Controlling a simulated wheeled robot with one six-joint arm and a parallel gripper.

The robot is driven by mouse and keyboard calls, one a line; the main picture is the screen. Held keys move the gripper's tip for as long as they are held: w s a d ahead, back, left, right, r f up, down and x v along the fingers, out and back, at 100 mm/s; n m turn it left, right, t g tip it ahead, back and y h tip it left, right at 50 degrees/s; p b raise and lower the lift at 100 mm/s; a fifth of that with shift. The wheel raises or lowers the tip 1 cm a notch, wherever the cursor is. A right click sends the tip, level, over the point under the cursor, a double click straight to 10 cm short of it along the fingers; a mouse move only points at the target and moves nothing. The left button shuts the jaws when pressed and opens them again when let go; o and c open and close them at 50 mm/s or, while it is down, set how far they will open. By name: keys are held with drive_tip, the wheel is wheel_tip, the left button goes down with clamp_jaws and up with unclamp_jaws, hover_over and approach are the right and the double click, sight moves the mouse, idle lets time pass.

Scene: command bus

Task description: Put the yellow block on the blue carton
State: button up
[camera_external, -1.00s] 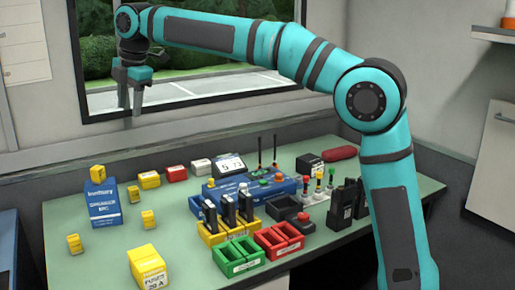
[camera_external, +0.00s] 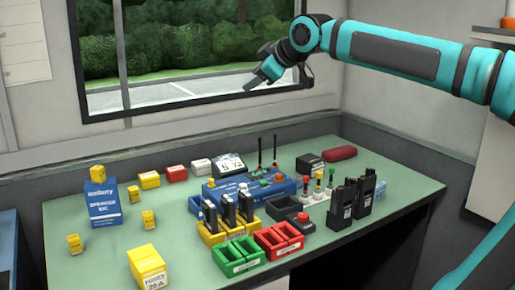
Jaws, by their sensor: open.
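The blue carton (camera_external: 104,208) stands upright at the left of the green table. A small yellow block (camera_external: 98,174) rests on top of it. Other small yellow blocks stand on the table: one right of the carton (camera_external: 134,194), one lower right of it (camera_external: 148,218) and one in front of it to the left (camera_external: 74,244). My gripper (camera_external: 279,83) is open and empty, raised in front of the window, well to the right of the carton and apart from everything on the table.
A larger yellow box (camera_external: 148,267) is at the front left edge. Yellow, red and white boxes line the back. Green bins (camera_external: 238,256), red bins (camera_external: 279,240) and a yellow rack (camera_external: 212,235) with radios fill the middle. Two black radios (camera_external: 341,204) stand at right.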

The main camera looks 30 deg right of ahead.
drive_tip(key=s+d+f+m+t+h, duration=0.1)
drive_tip(key=s+d+f+m+t, duration=0.2)
drive_tip(key=s+d, duration=0.3)
drive_tip(key=s+d+f+m+t+h, duration=0.1)
drive_tip(key=s+d+f+m+t, duration=0.2)
drive_tip(key=s, duration=0.9)
drive_tip(key=d+m, duration=0.3)
drive_tip(key=shift+f+m+t+h, duration=0.25)
drive_tip(key=shift+m+t+h, duration=0.05)
drive_tip(key=shift+h, duration=0.1)
